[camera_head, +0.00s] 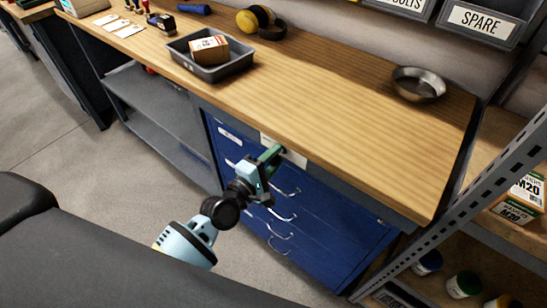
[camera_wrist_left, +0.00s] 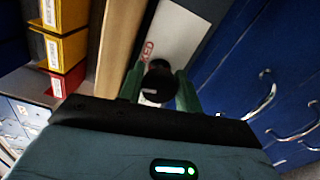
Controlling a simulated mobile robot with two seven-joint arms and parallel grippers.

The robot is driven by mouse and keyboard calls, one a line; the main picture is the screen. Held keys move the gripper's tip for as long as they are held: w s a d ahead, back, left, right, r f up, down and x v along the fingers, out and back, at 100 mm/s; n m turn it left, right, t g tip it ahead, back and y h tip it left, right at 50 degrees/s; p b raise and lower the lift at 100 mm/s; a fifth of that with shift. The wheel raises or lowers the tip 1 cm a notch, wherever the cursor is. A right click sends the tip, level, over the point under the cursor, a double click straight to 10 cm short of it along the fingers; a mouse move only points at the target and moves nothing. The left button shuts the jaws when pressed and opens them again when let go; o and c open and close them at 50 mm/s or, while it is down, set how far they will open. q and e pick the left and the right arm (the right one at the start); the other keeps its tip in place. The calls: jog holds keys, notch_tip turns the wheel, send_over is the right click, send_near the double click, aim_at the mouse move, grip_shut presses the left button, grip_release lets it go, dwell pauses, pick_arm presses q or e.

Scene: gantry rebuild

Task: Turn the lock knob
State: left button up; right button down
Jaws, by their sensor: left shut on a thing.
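The lock knob (camera_wrist_left: 158,84) is a dark round knob on a pale plate (camera_wrist_left: 172,38) in the left wrist view. The plate is at the top of a blue drawer cabinet (camera_head: 322,218), just below the bench edge. My left gripper (camera_head: 273,156) reaches up to this plate in the head view. Its green fingers stand on both sides of the knob in the left wrist view, shut on it. In the head view the knob is hidden behind the fingers. My right gripper is not in view.
The wooden bench top (camera_head: 330,110) overhangs just above my left gripper. It bears a grey tray (camera_head: 238,68) with a cardboard box and a metal bowl (camera_head: 418,86). Curved drawer handles (camera_head: 283,217) stick out below the gripper. A metal shelf rack (camera_head: 455,165) stands at right.

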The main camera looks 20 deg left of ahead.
pick_arm(q)
jog(key=shift+m, duration=1.1)
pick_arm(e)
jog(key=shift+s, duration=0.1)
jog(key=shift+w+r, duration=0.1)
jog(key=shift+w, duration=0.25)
pick_arm(q)
jog(key=o, duration=0.9)
jog(key=shift+o, duration=0.2)
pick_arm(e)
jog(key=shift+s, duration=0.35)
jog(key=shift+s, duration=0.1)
